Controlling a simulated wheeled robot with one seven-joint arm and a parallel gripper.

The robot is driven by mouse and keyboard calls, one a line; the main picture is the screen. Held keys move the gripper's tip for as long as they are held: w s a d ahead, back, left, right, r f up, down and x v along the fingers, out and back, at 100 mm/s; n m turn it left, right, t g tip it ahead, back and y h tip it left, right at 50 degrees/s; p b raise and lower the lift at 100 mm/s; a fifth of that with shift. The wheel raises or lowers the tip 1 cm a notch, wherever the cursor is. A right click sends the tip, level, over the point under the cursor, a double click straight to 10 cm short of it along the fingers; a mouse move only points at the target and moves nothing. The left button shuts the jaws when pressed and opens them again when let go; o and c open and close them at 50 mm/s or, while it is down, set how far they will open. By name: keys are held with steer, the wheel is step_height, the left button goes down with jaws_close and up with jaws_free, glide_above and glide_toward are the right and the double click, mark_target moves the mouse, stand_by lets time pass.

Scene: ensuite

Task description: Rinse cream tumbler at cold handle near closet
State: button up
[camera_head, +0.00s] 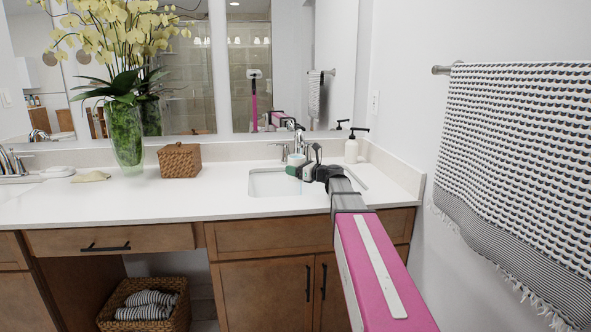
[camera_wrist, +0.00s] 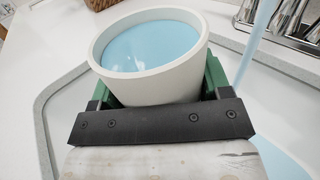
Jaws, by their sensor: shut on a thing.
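The cream tumbler (camera_wrist: 150,82) is in my gripper in the wrist view, open end up, with light-blue water inside. In the head view the tumbler (camera_head: 295,160) shows small above the right sink (camera_head: 275,183). My gripper (camera_head: 305,167), with green fingers, is shut on its sides. A light-blue stream (camera_wrist: 262,32) falls to the right of the tumbler, apart from its rim, and blue water lies in the basin at lower right. The chrome faucet (camera_head: 299,142) stands behind the sink; chrome parts of it (camera_wrist: 292,18) show at upper right in the wrist view. My gripper partly hides its handles.
A soap dispenser (camera_head: 352,150) stands right of the sink, near the wall. A wicker box (camera_head: 180,160) and a glass vase of flowers (camera_head: 127,140) stand left. The counter between box and sink is clear. A towel (camera_head: 520,150) hangs at right.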

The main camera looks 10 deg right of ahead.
mark_target(295, 163)
steer(key=shift+s+a+r, duration=0.25)
steer(key=shift+s+r, duration=0.6)
steer(key=shift+s, duration=0.15)
steer(key=shift+s+a+r, duration=0.25)
steer(key=shift+s+r, duration=0.6)
steer(key=shift+s, duration=0.15)
